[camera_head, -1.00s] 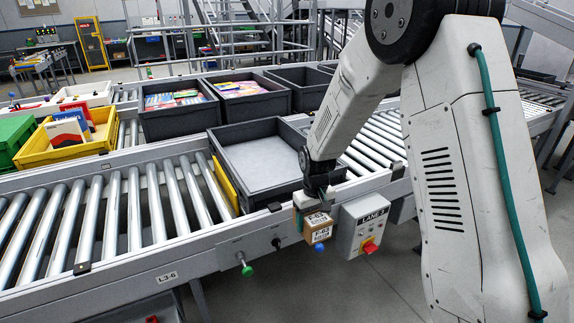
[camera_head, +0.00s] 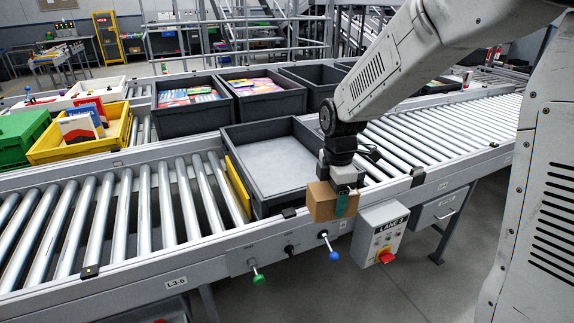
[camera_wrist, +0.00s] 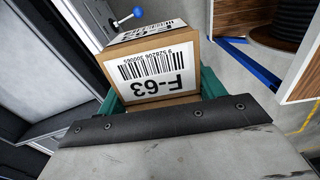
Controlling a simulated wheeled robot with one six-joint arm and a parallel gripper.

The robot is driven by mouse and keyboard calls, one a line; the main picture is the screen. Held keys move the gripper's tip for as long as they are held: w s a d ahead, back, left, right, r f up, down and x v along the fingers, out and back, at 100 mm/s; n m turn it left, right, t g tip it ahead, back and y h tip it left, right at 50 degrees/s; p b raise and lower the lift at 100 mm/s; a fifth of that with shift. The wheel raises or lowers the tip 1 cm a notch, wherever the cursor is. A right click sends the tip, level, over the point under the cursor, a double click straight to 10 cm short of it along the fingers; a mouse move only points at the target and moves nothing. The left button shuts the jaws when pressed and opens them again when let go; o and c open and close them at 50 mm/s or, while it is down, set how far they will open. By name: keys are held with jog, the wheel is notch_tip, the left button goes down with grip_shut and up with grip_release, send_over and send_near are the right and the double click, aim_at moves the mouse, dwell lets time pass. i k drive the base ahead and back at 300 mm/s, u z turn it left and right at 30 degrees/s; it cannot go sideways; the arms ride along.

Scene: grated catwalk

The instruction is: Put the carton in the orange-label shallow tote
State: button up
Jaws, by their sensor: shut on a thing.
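My gripper (camera_head: 341,198) is shut on the carton (camera_head: 321,203), a small brown box. It hangs by the front right corner of a dark grey shallow tote (camera_head: 262,206), in front of the conveyor's near rail. The tote stands on the rollers, and its visible inside is empty. A yellow-orange panel (camera_head: 238,184) shows at its left side; I cannot read any label there. In the wrist view the carton (camera_wrist: 150,48) sits between teal fingers, its white F-63 label facing the camera.
Two grey totes with colourful contents (camera_head: 187,97) and further grey totes stand on the back conveyor. A yellow tote (camera_head: 62,153) and green bin (camera_head: 18,135) are at left. A LANE control box (camera_head: 380,232) and coloured knobs project from the near rail. Rollers right of the tote are clear.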

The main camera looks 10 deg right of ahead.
aim_at(289, 178)
jog(key=u, duration=0.05)
jog(key=i, duration=1.35)
